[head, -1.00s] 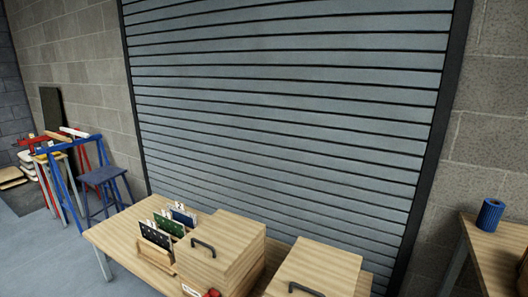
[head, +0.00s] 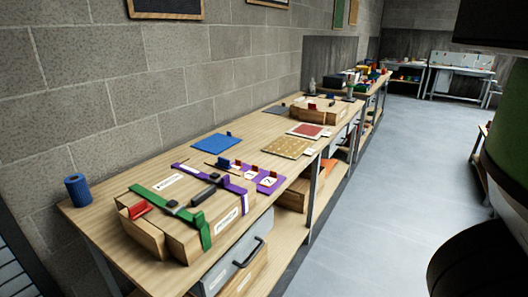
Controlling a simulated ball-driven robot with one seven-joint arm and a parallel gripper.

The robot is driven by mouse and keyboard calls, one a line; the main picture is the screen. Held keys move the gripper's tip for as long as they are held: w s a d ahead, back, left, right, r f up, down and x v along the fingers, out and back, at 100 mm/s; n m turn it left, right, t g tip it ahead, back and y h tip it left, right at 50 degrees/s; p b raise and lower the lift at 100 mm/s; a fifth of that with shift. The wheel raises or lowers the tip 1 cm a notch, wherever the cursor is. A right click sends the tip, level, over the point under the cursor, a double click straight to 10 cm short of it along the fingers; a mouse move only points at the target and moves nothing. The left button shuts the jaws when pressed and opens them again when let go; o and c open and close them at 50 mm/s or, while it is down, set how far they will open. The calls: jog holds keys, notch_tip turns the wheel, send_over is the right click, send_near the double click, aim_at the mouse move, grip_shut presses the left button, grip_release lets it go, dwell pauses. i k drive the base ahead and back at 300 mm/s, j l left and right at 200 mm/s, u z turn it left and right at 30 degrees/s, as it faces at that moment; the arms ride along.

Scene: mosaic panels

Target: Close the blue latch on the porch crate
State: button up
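A wooden crate (head: 143,234) stands at the near end of a long bench in the head view. A green strap (head: 168,205) and a purple strap (head: 225,185) cross its top. A dark handle (head: 204,193) lies between them, and a red part (head: 139,209) sits at its left corner. White labels on it are too small to read. A small blue piece (head: 224,161) shows by the crate's far side; I cannot tell whether it is a latch or what state it is in. I cannot tell which crate is the porch crate. My gripper is not in view.
The wooden bench (head: 262,128) runs along a block wall. A blue roll (head: 77,189), a blue panel (head: 217,143), tan and red panels and a second wooden box (head: 320,112) are on it. A grey drawer (head: 232,258) is below. Open floor (head: 395,165) lies right.

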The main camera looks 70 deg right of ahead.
aim_at(222, 163)
jog(key=z, duration=1.25)
jog(key=i+l+u, duration=0.1)
jog(key=l, duration=0.3)
jog(key=i, duration=0.1)
